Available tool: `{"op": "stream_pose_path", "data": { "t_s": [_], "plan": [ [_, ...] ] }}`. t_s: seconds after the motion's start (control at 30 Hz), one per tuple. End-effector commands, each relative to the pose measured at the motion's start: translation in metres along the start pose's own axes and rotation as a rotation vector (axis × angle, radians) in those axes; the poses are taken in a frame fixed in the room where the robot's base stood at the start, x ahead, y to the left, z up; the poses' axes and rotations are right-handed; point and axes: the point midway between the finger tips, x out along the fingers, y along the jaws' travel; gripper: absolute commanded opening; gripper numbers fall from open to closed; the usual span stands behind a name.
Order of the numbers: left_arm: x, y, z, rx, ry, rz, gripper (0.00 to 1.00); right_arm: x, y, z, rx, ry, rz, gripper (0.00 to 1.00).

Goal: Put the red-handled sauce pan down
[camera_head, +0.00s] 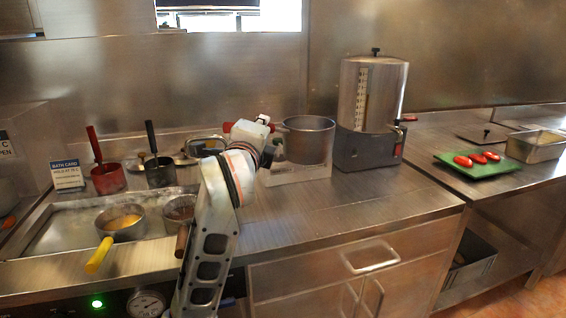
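The red-handled sauce pan (308,140) is a grey metal pot right of my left gripper, its red handle pointing left. My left gripper (268,132) is at that handle and appears shut on it, with red showing on both sides. The fingertips are small and partly hidden by my arm. The pan appears upright, above or on a pale block-like stand (300,174) on the steel counter (330,210). I cannot tell whether its base touches the stand. My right gripper is not in view.
A tall metal dispenser (372,95) stands close right of the pan. At left are another red-handled pot (108,180), a black-handled pot (160,172) and a yellow-handled pan (121,223). A green board (478,170) with red items lies far right. The front counter is clear.

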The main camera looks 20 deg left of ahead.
Motion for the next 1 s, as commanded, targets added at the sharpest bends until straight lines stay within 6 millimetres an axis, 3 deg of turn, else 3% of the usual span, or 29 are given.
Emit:
{"op": "stream_pose_path", "data": {
  "t_s": [0.17,0.5,1.0],
  "plan": [
    [0.0,0.037,-0.01,0.003,-0.002,-0.002,0.0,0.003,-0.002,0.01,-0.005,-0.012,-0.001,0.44],
    [0.0,0.103,-0.029,0.002,-0.001,-0.002,0.0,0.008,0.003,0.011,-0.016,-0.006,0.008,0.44],
    [0.0,0.149,-0.043,0.0,-0.001,-0.005,0.0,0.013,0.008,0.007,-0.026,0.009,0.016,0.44]
  ]
}}
